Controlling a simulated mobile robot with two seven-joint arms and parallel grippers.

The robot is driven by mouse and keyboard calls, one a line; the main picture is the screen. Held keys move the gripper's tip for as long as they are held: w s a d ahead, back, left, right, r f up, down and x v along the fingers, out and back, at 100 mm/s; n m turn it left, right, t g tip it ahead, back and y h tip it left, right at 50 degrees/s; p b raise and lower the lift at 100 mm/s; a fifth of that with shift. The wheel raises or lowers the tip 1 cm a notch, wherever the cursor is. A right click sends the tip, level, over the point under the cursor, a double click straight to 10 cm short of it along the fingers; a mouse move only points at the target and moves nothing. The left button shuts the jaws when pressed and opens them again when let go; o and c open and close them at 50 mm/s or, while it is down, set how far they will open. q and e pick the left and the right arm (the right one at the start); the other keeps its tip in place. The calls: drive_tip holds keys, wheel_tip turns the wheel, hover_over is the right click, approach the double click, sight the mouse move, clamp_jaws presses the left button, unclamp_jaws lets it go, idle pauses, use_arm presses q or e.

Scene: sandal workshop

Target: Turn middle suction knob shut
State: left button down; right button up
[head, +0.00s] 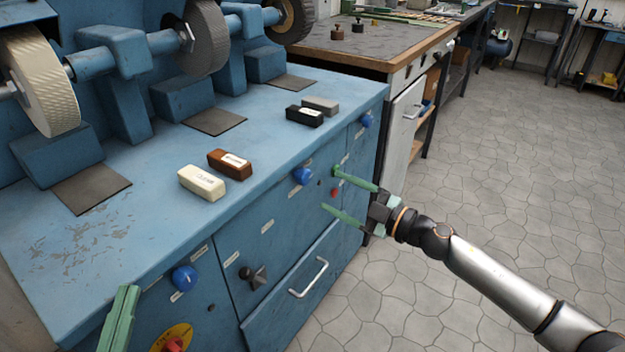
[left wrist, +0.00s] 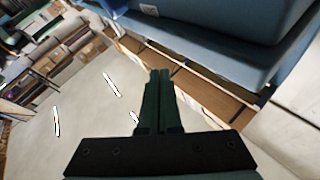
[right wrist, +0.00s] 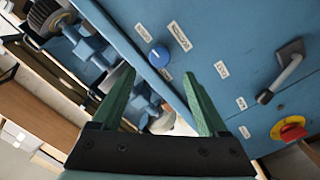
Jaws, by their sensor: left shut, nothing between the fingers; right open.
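The middle blue suction knob (head: 303,176) sits on the upper front face of the blue machine cabinet, just below the top edge. Its turn position is too small to tell. My right gripper (head: 340,192) is open and empty in front of the cabinet face, to the right of this knob, with no visible contact. In the right wrist view, a blue knob (right wrist: 159,57) shows beyond the open fingers (right wrist: 160,105); I cannot tell which one it is. My left gripper (head: 126,292) is shut and empty at the lower left; its closed fingers show in the left wrist view (left wrist: 160,75).
Other blue knobs sit left (head: 184,278) and right (head: 366,120). A black knob (head: 257,277), drawer handle (head: 309,278) and red switch (head: 174,345) stick out from the front. Cream (head: 202,183), brown (head: 229,164) and black (head: 304,116) blocks lie on top. Open floor lies right.

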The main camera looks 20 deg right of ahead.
sight(307, 179)
drive_tip(key=x, duration=0.5)
drive_tip(key=shift+w, duration=0.2)
drive_tip(key=shift+w+a+b, duration=0.3)
drive_tip(key=shift+w+a, duration=0.15)
drive_tip(key=shift+w, duration=0.1)
drive_tip(key=shift+w+a, duration=0.1)
drive_tip(key=shift+w, duration=0.05)
drive_tip(key=c, duration=0.5)
use_arm(q)
drive_tip(key=shift+s+d+r+m+t+h, duration=0.1)
drive_tip(key=shift+s+r+m+t+h, duration=0.15)
drive_tip(key=shift+r, duration=0.35)
drive_tip(key=shift+s+r+m+t+h, duration=0.15)
drive_tip(key=shift+s+r+m+h, duration=0.15)
drive_tip(key=shift+r, duration=0.3)
use_arm(e)
clamp_jaws()
